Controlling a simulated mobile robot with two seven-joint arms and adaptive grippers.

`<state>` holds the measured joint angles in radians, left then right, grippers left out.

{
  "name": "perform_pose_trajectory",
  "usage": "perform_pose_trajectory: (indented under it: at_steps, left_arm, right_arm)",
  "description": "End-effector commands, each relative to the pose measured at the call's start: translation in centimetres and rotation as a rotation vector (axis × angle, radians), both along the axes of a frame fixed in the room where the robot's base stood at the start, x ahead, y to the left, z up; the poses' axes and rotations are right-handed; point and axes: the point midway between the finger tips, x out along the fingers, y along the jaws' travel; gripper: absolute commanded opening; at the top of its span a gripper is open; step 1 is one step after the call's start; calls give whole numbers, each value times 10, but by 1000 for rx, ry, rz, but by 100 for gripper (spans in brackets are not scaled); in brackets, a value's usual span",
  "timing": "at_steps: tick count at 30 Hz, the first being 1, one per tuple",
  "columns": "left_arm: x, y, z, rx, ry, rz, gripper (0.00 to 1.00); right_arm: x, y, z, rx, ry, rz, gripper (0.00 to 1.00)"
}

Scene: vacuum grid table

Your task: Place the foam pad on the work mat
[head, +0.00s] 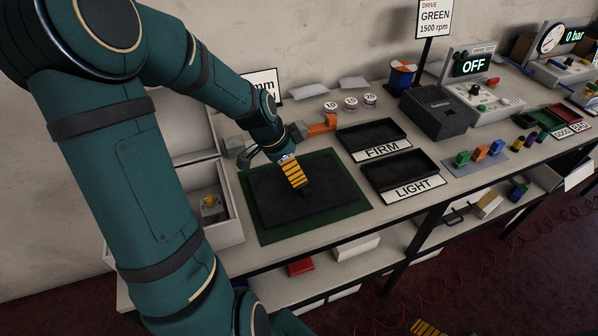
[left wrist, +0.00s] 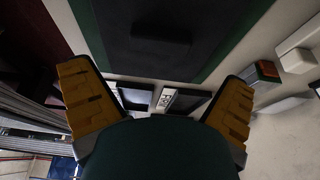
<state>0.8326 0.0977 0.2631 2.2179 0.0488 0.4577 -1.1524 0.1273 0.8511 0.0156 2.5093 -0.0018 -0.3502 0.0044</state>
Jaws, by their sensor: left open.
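The foam pad appears to be the large dark rectangle (head: 335,188), lying flat on the green work mat (head: 318,220) with a green border showing around it. In the left wrist view the dark pad (left wrist: 210,30) and green mat edge (left wrist: 240,42) show at the top. A small darker bar (left wrist: 160,40) shows on the pad; I cannot tell if it is a handle. My left gripper (head: 294,174) is above the pad, its yellow fingers spread and empty in the left wrist view (left wrist: 160,105). Of my right gripper, only a yellow-striped part (head: 426,328) shows at the bottom edge.
Two black trays, labelled FIRM (head: 372,137) and LIGHT (head: 408,176), lie right of the mat. An orange block (head: 322,124) sits behind it. An open white box (head: 220,230) stands at its left. A dark grey machine (head: 438,112) stands further right.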

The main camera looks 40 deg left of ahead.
Motion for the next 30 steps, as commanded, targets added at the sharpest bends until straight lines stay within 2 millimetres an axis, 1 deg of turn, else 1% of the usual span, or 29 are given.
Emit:
perform_pose_trajectory:
  at_steps: [1,3,6,9,14,30]
  left_arm:
    - [-3,3,12,3,-3,3,100]
    - [-7,4,22,2,-3,1,100]
    - [-11,6,33,2,-2,0,100]
    - [-14,7,40,1,-1,-1,100]
    - [-15,8,43,0,-1,0,100]
    - [-15,8,43,0,-1,0,100]
  right_arm:
    - [-1,0,4,0,1,0,100]
    - [-1,0,6,0,3,1,100]
    - [-2,0,9,0,4,1,100]
    - [-2,0,10,1,5,1,100]
    - [-2,0,10,1,6,1,100]
    - [-2,0,10,1,6,1,100]
